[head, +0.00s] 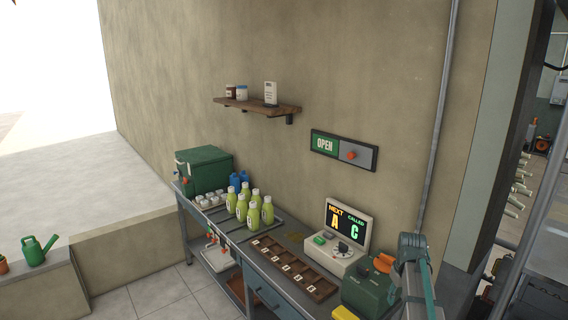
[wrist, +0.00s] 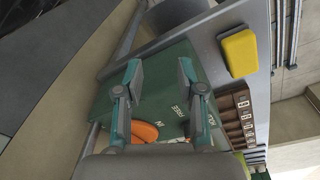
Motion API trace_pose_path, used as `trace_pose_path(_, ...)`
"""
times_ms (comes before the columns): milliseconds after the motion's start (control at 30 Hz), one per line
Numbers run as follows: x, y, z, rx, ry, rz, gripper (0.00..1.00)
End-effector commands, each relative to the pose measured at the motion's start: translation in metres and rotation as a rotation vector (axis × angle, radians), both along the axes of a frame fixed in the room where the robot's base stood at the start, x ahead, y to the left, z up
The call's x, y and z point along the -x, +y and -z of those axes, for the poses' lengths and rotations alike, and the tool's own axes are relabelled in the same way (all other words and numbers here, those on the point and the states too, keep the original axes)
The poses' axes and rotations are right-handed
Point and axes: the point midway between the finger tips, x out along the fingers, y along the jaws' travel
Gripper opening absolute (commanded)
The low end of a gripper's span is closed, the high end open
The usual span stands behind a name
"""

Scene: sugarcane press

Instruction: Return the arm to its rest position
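My gripper (wrist: 158,76) shows in the wrist view with its two teal-and-grey fingers spread apart and nothing held between them. Beyond the fingers is a green box (wrist: 172,100) with white lettering and an orange part (wrist: 145,131), partly hidden by the fingers. In the head view my grey and teal arm end (head: 416,268) is at the lower right, in front of the green box (head: 368,288) at the bench's near end. I cannot tell the exact gap between the fingers and the box.
The bench (head: 262,291) runs along the wall with a screen unit (head: 346,231), a compartment tray (head: 296,270), several green bottles and a green cooler (head: 204,167). A yellow block (wrist: 238,53) lies beside the green box. A wall shelf (head: 257,105) and an OPEN sign (head: 343,150) are above.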

Motion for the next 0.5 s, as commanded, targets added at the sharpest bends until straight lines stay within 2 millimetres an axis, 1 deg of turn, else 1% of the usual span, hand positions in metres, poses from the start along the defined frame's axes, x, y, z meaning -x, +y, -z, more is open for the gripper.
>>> trace_pose_path(33, 0.014, 0.009, 0.024, -0.007, 0.016, 0.025, 0.39)
trace_pose_path(67, 0.019, 0.014, 0.038, -0.012, 0.023, 0.044, 0.39)
trace_pose_path(100, 0.028, 0.022, 0.057, -0.017, 0.034, 0.067, 0.39)
trace_pose_path(167, 0.041, 0.033, 0.084, -0.024, 0.050, 0.099, 0.39)
trace_pose_path(200, 0.051, 0.040, 0.102, -0.028, 0.063, 0.120, 0.39)
trace_pose_path(267, 0.066, 0.051, 0.127, -0.033, 0.084, 0.148, 0.39)
trace_pose_path(300, 0.077, 0.058, 0.144, -0.036, 0.097, 0.164, 0.39)
trace_pose_path(367, 0.095, 0.069, 0.168, -0.040, 0.121, 0.189, 0.39)
trace_pose_path(400, 0.107, 0.076, 0.184, -0.042, 0.136, 0.203, 0.39)
trace_pose_path(467, 0.126, 0.087, 0.205, -0.045, 0.161, 0.222, 0.39)
trace_pose_path(500, 0.139, 0.094, 0.219, -0.045, 0.177, 0.235, 0.39)
